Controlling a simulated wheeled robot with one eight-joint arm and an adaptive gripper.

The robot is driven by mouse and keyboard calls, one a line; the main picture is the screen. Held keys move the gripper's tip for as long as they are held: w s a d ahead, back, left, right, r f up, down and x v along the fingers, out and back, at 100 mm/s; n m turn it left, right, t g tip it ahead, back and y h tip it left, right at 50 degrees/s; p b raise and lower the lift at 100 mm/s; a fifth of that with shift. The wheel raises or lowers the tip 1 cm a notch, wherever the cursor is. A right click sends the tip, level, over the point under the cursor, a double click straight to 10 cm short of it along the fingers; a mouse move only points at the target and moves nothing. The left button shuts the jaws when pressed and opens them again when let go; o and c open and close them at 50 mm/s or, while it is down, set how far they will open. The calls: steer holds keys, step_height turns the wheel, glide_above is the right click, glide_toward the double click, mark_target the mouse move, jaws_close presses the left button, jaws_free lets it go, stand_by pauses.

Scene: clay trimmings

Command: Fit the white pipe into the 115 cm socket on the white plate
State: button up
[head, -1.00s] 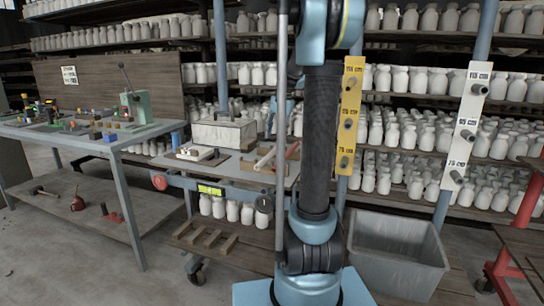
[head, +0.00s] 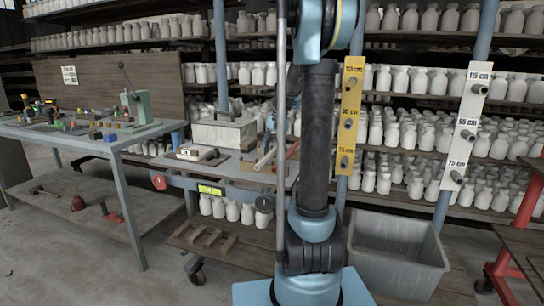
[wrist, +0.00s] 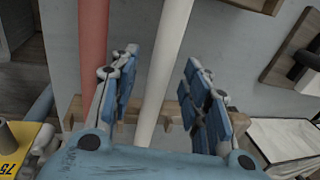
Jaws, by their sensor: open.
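The white pipe (wrist: 171,35) runs lengthwise through the wrist view and rests across a notched wooden rack (wrist: 180,112). My gripper (wrist: 160,62) is open, with its blue fingers on either side of the white pipe. In the head view my gripper (head: 268,138) is small and partly hidden by my arm, over the grey table. The white plate (head: 468,122) stands on a post at the right. Its sockets are labelled 115, 95 and 75 cm; the 115 cm socket (head: 479,89) is the top one.
A red pipe (wrist: 93,50) lies left of the white pipe. A yellow plate (head: 349,118) with similar sockets stands left of the white plate. A grey bin (head: 398,262) sits below them. A box (head: 223,132) stands on the table. A red frame (head: 515,240) is at far right.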

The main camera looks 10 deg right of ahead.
jaws_close()
steer(key=shift+r, duration=0.1)
